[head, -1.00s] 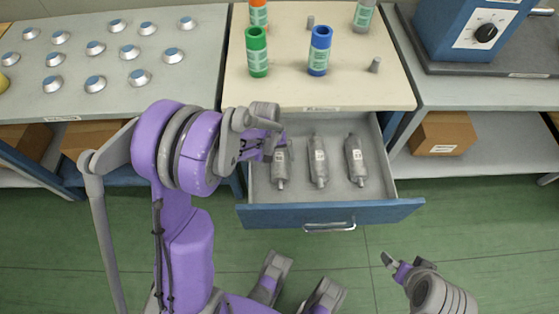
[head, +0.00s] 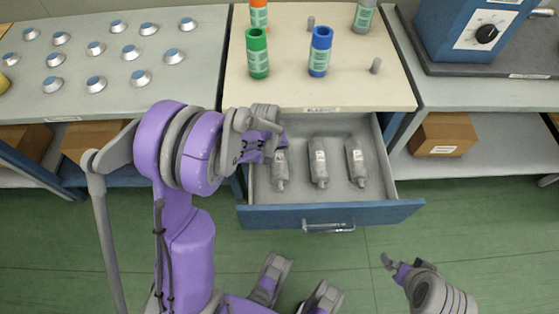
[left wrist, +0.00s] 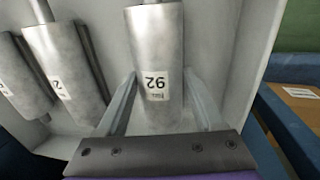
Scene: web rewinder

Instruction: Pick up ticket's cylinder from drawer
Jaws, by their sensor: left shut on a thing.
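An open drawer (head: 262,195) holds three grey metal cylinders with thin end shafts and white labels. The left cylinder (head: 280,170) is partly hidden by my left gripper (head: 274,150). The middle cylinder (head: 318,163) and right cylinder (head: 356,162) lie free beside it. In the left wrist view my fingers (left wrist: 160,100) are on both sides of the left cylinder (left wrist: 156,45), shut on it; its label is upside down. Whether it is clear of the drawer floor I cannot tell. My right gripper (head: 390,263) is low at the right, away from the drawer; its opening is unclear. No ticket is recognisable.
The drawer front (head: 400,210) has a metal handle (head: 330,227). Above is a cream tabletop (head: 285,90) with a green bottle (head: 257,55), a blue bottle (head: 319,53) and others. A cardboard box (head: 440,135) sits on the right shelf. Green floor lies in front.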

